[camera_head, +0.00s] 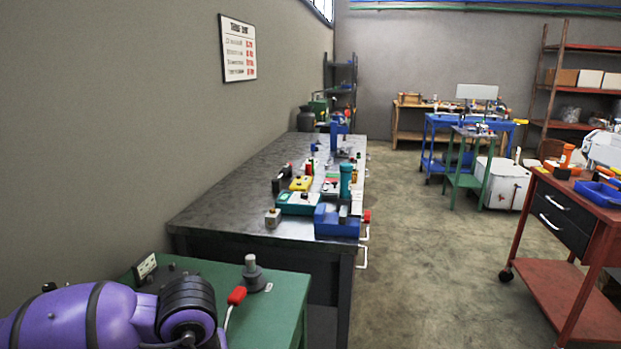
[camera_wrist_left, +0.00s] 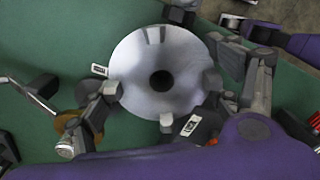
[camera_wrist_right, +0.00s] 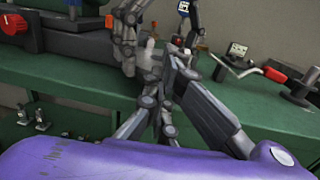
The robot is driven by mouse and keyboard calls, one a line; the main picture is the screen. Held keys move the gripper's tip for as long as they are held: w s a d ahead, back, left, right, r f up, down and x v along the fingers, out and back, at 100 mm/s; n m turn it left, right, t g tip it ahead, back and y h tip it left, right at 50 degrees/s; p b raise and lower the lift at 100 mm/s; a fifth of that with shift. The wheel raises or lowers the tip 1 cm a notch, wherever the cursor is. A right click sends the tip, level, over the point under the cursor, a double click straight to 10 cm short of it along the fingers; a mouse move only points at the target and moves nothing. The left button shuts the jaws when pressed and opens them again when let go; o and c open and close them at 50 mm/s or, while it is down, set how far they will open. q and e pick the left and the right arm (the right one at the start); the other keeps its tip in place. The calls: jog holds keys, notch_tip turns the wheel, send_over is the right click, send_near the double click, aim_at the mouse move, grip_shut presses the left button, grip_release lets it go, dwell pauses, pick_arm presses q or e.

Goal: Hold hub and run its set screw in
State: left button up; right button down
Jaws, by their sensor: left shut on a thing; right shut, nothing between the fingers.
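The hub is a shiny silver round piece with a dark centre bore, seen from above in the left wrist view (camera_wrist_left: 138,62). My left gripper (camera_wrist_left: 160,90) has its fingers on opposite sides of the hub and is shut on it. In the right wrist view my right gripper (camera_wrist_right: 173,56) has its fingers together, with nothing seen between them. Its tips are close to grey gripper parts over the green bench. I cannot make out the set screw or a driver in any view. The head view shows a purple arm link of mine, but neither gripper's fingertips.
The green bench (camera_head: 283,291) carries a grey post on a round base (camera_head: 252,272) and a red-handled lever (camera_head: 236,296); the red handle also shows in the right wrist view (camera_wrist_right: 274,74). A dark workbench (camera_head: 225,205) with several tools stands beyond. Open floor lies to the right.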

pick_arm(q)
jog(key=shift+s+d, duration=0.2)
jog(key=shift+s, duration=0.05)
pick_arm(e)
jog(key=shift+s+a+f, duration=0.1)
jog(key=shift+f, duration=0.25)
pick_arm(q)
jog(key=shift+f, duration=0.1)
jog(key=shift+a, duration=0.3)
pick_arm(e)
jog(key=d, duration=0.6)
jog(key=shift+s+r, duration=0.15)
jog(key=shift+r, duration=0.25)
